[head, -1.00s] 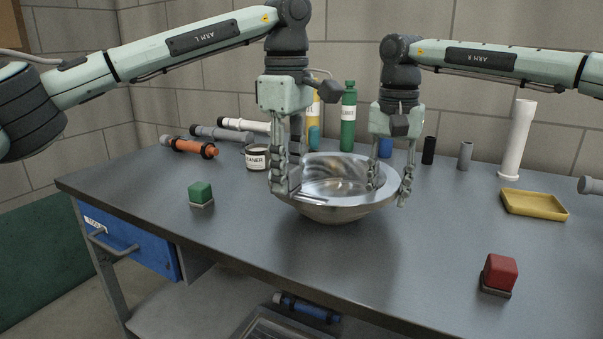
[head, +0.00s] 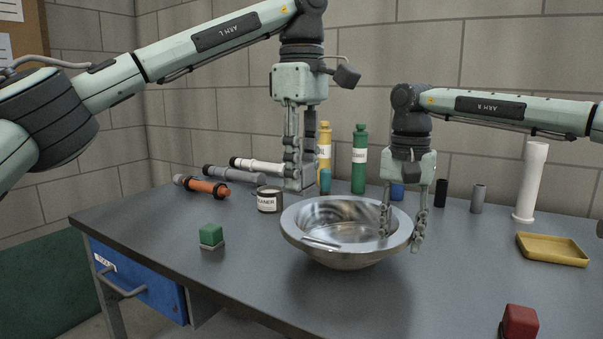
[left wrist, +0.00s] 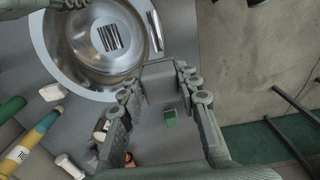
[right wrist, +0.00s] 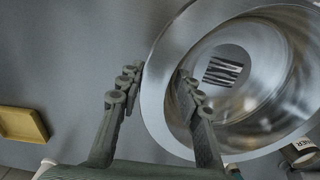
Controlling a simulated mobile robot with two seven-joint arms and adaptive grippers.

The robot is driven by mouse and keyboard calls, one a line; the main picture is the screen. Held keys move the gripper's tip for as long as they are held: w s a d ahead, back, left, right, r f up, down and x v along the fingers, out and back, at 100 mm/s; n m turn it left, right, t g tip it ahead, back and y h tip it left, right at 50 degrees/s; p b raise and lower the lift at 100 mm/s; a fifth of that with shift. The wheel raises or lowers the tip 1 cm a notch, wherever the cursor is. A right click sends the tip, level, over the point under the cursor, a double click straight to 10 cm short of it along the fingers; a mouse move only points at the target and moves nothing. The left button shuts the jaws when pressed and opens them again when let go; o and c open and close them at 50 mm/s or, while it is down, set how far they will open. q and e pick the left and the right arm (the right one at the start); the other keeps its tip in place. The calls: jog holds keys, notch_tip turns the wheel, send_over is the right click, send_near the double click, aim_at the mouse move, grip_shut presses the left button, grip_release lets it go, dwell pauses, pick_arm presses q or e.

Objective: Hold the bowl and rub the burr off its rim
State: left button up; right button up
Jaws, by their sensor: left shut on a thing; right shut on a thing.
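The shiny metal bowl (head: 345,258) stands on the workbench, also in the left wrist view (left wrist: 60,45) and right wrist view (right wrist: 155,105). A thin pale strip, seemingly the burr (head: 320,243), lies along its front-left rim; it also shows in the left wrist view (left wrist: 153,30). My right gripper (head: 402,240) is shut on the bowl's right rim, one finger inside and one outside; the right wrist view shows this (right wrist: 160,85). My left gripper (head: 300,180) is raised above the bowl's left back side, shut on a grey block (left wrist: 160,82), apart from the rim.
A green-topped block (head: 211,236) sits left of the bowl and a red-topped block (head: 520,322) front right. A yellow tray (head: 552,249) is at right. The bench front is clear.

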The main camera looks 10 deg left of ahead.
jog(key=o, duration=1.2)
jog(key=shift+c, duration=0.2)
